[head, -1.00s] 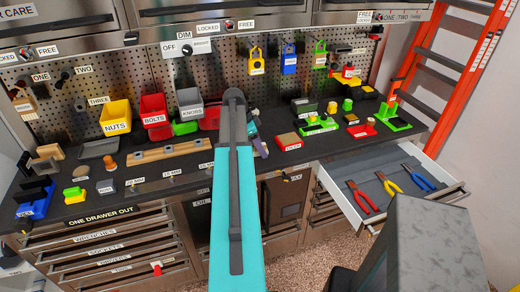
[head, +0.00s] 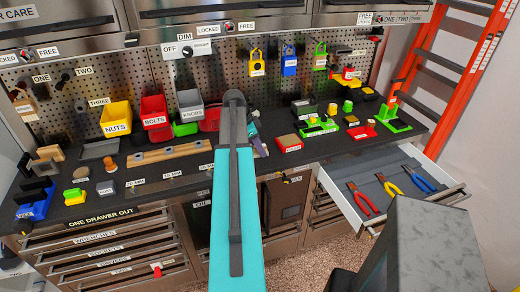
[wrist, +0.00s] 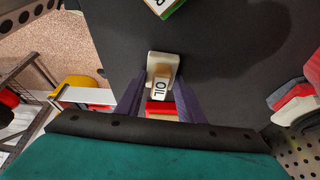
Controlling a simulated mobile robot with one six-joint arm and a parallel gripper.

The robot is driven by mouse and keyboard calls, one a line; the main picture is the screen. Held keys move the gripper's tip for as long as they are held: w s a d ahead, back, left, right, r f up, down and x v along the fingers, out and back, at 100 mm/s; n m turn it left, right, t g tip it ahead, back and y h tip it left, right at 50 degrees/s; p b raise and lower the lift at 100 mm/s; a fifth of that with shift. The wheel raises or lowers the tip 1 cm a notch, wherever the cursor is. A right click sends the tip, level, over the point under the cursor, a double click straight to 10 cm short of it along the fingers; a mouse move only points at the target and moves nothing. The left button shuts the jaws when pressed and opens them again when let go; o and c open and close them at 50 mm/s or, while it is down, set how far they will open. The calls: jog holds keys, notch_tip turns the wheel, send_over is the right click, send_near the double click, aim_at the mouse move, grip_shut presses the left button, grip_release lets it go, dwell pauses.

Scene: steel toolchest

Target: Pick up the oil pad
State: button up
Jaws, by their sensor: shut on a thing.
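The oil pad (wrist: 158,88) is a small pale block with an OIL label in the wrist view. My gripper (wrist: 157,95) has its two purple fingers on either side of it and is shut on it. A pale plate-like part shows just beyond the label, and a red part shows just below it between the fingers. In the head view my gripper (head: 259,147) is over the middle of the dark worktop, and the pad is hidden there by my arm. I cannot tell whether the pad touches the worktop.
A wooden rail (head: 165,154) lies to the left. Red, yellow and grey bins (head: 155,122) stand behind. An open drawer (head: 372,212) with several pliers juts out at right.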

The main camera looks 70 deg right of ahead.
jog(key=shift+r, duration=0.2)
jog(key=shift+r+b, duration=0.85)
jog(key=shift+r, duration=0.45)
jog(key=shift+s+a+r, duration=0.1)
jog(key=shift+a+r, duration=0.05)
jog(key=shift+r, duration=0.05)
jog(key=s+a+r+b, duration=0.1)
jog(key=s+a+b, duration=0.3)
jog(key=s+a, duration=0.6)
jog(key=shift+a+r+b, duration=0.3)
jog(key=shift+a, duration=0.6)
jog(key=shift+s, duration=0.1)
jog(key=o, duration=0.5)
jog(key=c, duration=0.4)
